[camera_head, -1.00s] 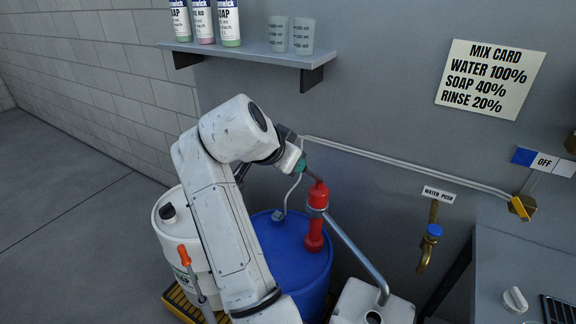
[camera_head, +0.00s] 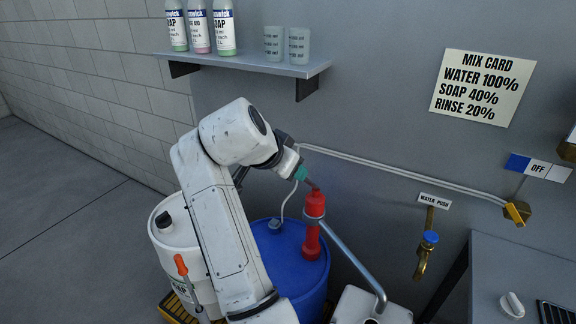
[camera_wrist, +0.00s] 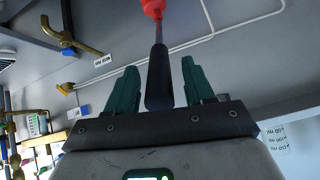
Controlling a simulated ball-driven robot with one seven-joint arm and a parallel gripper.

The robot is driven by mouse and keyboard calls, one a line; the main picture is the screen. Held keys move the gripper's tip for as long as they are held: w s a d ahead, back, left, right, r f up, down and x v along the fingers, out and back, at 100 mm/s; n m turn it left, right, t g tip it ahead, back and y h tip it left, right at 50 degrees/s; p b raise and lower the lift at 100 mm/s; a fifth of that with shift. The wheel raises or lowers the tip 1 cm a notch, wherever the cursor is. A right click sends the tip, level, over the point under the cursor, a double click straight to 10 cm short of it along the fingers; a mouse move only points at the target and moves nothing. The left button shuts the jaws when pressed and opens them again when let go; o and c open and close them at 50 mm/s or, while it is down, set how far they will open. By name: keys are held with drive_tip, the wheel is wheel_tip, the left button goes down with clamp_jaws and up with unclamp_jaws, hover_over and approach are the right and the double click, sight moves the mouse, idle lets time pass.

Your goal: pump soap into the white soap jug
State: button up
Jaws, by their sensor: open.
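The red pump (camera_head: 313,225) stands upright on the blue drum (camera_head: 290,262). Its metal spout pipe (camera_head: 352,258) slopes down right to a white jug (camera_head: 350,303), partly cut off by the bottom edge. My gripper (camera_head: 303,173) is at the pump's top, at its handle. In the wrist view my gripper (camera_wrist: 159,66) is open, with one green finger on each side of the black pump handle (camera_wrist: 158,80). Gaps show on both sides of the handle. The red pump head also shows in the wrist view (camera_wrist: 153,8).
A white drum (camera_head: 172,235) with an orange-handled tool (camera_head: 181,264) stands left of my arm. A shelf (camera_head: 245,66) holds bottles and cups. A brass water tap (camera_head: 425,255) and a grey bench (camera_head: 520,270) are at the right. Open floor lies left.

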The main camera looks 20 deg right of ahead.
drive_tip(key=b+v, duration=0.2)
drive_tip(key=v, duration=0.8)
drive_tip(key=shift+s+a+r, duration=0.15)
drive_tip(key=shift+a+r, duration=0.1)
drive_tip(key=w+d+r+g+y+p, duration=0.25)
drive_tip(key=d+y, duration=0.25)
drive_tip(key=d, duration=0.3)
drive_tip(key=w+f+y, duration=0.1)
drive_tip(key=f, duration=0.3)
drive_tip(key=f+g+y+p, duration=0.1)
drive_tip(key=f, duration=0.3)
drive_tip(key=w+f+y, duration=0.1)
drive_tip(key=f, duration=0.2)
drive_tip(key=shift+w+a+f+n+p, duration=0.3)
drive_tip(key=shift+w+a+f+p, duration=0.05)
drive_tip(key=shift+f+p, duration=0.05)
drive_tip(key=shift+c, duration=0.2)
